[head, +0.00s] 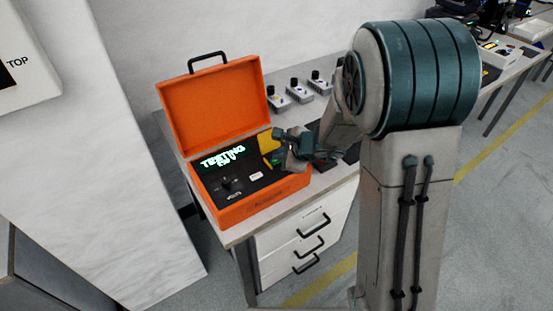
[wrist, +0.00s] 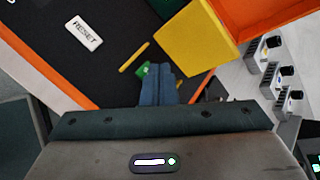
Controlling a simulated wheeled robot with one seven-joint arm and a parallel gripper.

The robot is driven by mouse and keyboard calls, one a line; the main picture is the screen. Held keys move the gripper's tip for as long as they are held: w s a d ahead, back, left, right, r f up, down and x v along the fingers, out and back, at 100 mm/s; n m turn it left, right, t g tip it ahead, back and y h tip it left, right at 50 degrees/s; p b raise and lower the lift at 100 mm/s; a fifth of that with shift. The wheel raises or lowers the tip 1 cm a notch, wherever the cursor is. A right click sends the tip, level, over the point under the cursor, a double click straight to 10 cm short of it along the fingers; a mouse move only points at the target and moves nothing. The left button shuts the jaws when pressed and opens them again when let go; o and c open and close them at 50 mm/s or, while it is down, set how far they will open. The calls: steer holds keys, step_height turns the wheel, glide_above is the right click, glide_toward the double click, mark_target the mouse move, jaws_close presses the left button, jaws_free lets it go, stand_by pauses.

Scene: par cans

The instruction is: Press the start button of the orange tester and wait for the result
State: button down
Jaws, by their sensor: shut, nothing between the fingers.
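The orange tester (head: 245,212) is an open case on the bench, its lid (head: 212,103) standing up at the back. Its lit display (head: 222,157) reads "TESTING" with a smaller line below that I cannot read surely. My gripper (wrist: 157,72) is shut and empty, its fingertips over the right part of the black panel. A green button (wrist: 142,71) shows partly from behind the fingertips; whether they touch it I cannot tell. A white RESET key (wrist: 83,32) lies left of it, and a yellow block (wrist: 198,45) stands to the right.
Several small grey devices with black knobs (head: 298,91) stand on the bench behind and right of the tester. A drawer unit (head: 305,235) is below the bench top. A white wall panel stands at the left. Open floor lies to the right.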

mark_target(280, 163)
steer(key=shift+r+p, duration=0.4)
steer(key=shift+r, duration=0.35)
step_height(280, 163, up, 5)
steer(key=p, duration=0.3)
steer(key=shift+p, duration=0.3)
stand_by(0.4)
steer(key=s+d+r+n+g, duration=0.1)
steer(key=s+r+n, duration=0.3)
steer(key=s+n, duration=0.15)
steer(key=s+d+r+n+g, duration=0.1)
steer(key=s+r+n+g, duration=0.1)
steer(key=s+r+n, duration=0.3)
steer(key=s+d+n+h, duration=0.6)
steer(key=s+d, duration=0.6)
steer(key=s, duration=0.2)
steer(key=shift+s+d+r+n+h, duration=0.25)
steer(key=shift+d+r+n+h, duration=0.1)
steer(key=shift+n, duration=0.3)
